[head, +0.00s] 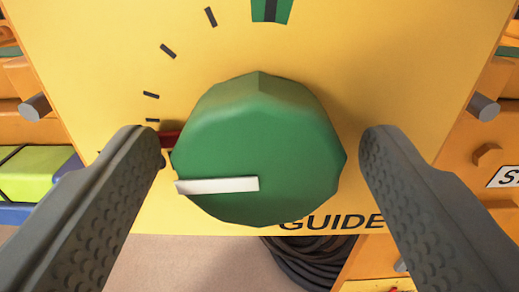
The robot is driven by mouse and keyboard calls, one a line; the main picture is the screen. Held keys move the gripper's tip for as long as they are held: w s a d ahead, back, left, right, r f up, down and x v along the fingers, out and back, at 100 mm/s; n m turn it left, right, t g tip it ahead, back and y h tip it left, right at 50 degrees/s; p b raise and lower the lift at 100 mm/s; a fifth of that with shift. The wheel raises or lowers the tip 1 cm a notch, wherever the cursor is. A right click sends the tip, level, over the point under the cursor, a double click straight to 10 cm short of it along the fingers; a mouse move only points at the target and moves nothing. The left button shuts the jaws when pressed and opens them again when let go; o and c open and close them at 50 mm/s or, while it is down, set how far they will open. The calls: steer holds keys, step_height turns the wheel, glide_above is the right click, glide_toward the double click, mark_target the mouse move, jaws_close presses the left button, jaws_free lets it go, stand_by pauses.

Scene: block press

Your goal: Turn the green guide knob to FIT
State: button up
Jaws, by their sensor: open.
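The green guide knob (262,140) sits on a yellow panel (345,60) in the middle of the head view. Its white pointer line (218,185) points to the left and very slightly down. A green mark with a dark stripe (271,10) is at the top of the panel, cut off by the picture's edge. My gripper (262,145) is open, with one dark finger on each side of the knob. A gap shows between the right finger and the knob; the left fingertip is close to its left edge, and I cannot tell whether it touches.
Several black tick marks (168,51) curve up the panel's left side. A red mark (170,138) shows beside the knob, partly hidden by the left finger. The word GUIDE (332,222) is below. Lime and blue blocks (32,172) lie at the left, and a dark coil (308,262) lies beneath the panel.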

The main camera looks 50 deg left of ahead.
steer(key=c, duration=1)
